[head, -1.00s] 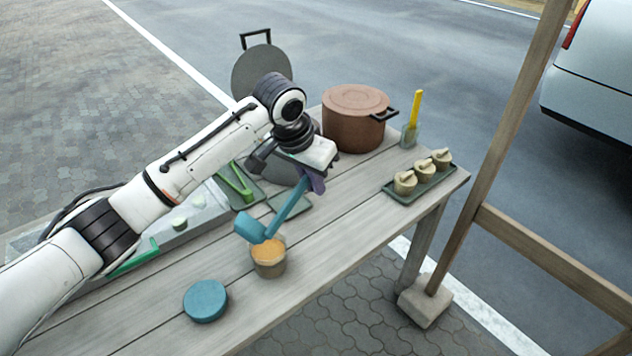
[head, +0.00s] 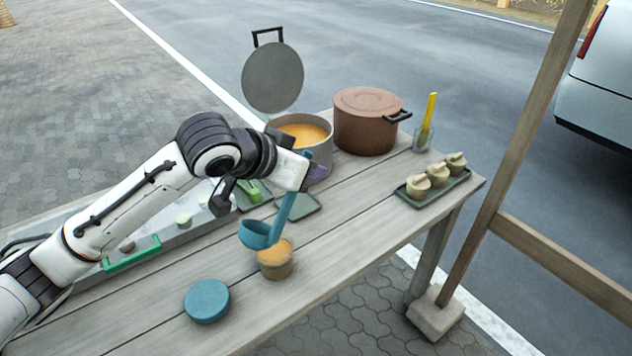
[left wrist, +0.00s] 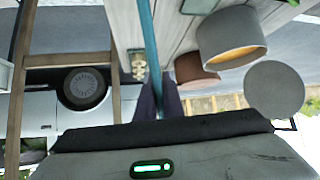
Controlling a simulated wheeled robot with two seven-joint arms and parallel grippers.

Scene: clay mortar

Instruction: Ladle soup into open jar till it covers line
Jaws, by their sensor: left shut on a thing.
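The jar (head: 275,268) stands open and upright near the table's front, with orange soup near its top; I cannot make out a line. My left gripper (head: 306,176) is shut on the blue ladle's handle (head: 284,213). The ladle bowl (head: 256,234) hangs just above and left of the jar's mouth, roughly level; its contents are hidden. The grey soup pot (head: 318,156) stands open behind the gripper with orange soup inside. In the left wrist view, the handle (left wrist: 150,45) runs up from the dark fingers (left wrist: 160,97). My right gripper is not in view.
A blue round lid (head: 207,300) lies left of the jar. The grey pot lid (head: 272,78) stands behind the pot. A closed brown pot (head: 365,122), a glass with a yellow utensil (head: 425,135) and a tray (head: 443,187) of three pale items are to the right.

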